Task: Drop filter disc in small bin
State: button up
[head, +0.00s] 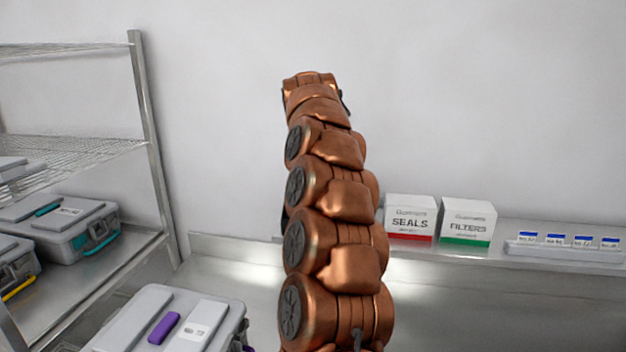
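My copper arm rises through the middle of the head view, and its far end is near the top. Only small dark bits of what may be my gripper (343,101) show beside that end; its fingers are hidden behind the arm. I cannot see whether it is open or holds anything. No filter disc shows. No small bin can be made out.
A white SEALS box (411,218) stands beside the FILTERS box. A tray with several blue-topped labels (565,247) lies further right on the ledge (500,262). A wire rack (150,120) with grey cases (70,228) fills the left. A purple-latched case (170,322) is in front.

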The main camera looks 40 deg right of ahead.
jog(key=shift+f, duration=0.15)
jog(key=o, duration=0.8)
jog(key=shift+o, duration=0.2)
jog(key=o, duration=0.4)
notch_tip(320, 180, up, 6)
jog(key=shift+f, duration=0.1)
dwell(0.9)
dwell(0.7)
